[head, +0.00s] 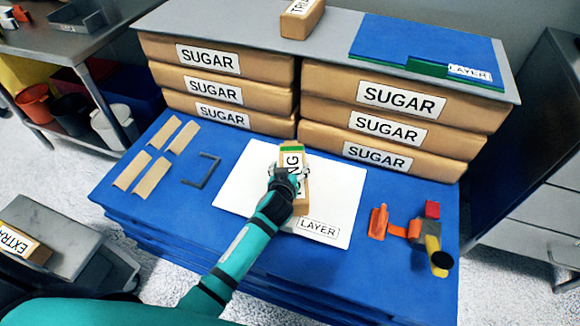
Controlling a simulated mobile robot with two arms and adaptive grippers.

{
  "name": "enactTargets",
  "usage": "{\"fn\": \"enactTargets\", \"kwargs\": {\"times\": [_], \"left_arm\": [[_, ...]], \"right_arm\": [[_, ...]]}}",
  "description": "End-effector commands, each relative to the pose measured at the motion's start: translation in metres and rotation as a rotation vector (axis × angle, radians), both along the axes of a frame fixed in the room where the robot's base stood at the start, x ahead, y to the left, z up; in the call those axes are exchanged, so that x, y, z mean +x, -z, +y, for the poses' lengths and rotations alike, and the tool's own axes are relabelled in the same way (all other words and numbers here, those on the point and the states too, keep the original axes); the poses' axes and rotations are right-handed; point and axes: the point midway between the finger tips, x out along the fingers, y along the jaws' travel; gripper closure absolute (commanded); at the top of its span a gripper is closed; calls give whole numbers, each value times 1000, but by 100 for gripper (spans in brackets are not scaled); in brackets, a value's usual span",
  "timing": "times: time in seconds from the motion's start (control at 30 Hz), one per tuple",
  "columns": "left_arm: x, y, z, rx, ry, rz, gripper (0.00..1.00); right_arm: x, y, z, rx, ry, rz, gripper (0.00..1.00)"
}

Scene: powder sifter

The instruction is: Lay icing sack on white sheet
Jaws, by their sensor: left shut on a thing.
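The icing sack (299,184) is a small tan block with a white label, partly read as "NG", and a green strip at its far end. It is over the middle of the white sheet (243,191), which carries a "LAYER" label. My left gripper (290,172) is shut on the icing sack from above. The gripper and wrist hide part of the sack. I cannot tell whether the sack touches the sheet. My right gripper is not in view.
Stacked sugar sacks (400,97) stand behind the sheet under a grey board (250,28). An orange tape dispenser (378,221) lies at right. Tan strips (152,177) and a dark bracket (203,170) lie at left on the blue surface (130,215).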

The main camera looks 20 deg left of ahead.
Motion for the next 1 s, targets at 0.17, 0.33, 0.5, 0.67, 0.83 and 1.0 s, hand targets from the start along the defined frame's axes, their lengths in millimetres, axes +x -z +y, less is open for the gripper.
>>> {"fn": "enactTargets", "kwargs": {"times": [0.17,0.33,0.5,0.67,0.83,1.0], "left_arm": [[2,-3,-1,0,2,-12,85],[2,-2,-1,-1,2,-11,85],[0,1,0,1,1,-2,6],[0,1,0,1,1,-2,3],[0,0,0,1,1,-2,3],[-16,-8,-3,-1,2,-1,3]], "right_arm": [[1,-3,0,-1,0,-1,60],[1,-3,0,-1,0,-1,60],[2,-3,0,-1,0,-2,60],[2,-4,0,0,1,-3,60],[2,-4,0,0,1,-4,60],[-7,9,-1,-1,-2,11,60]]}}
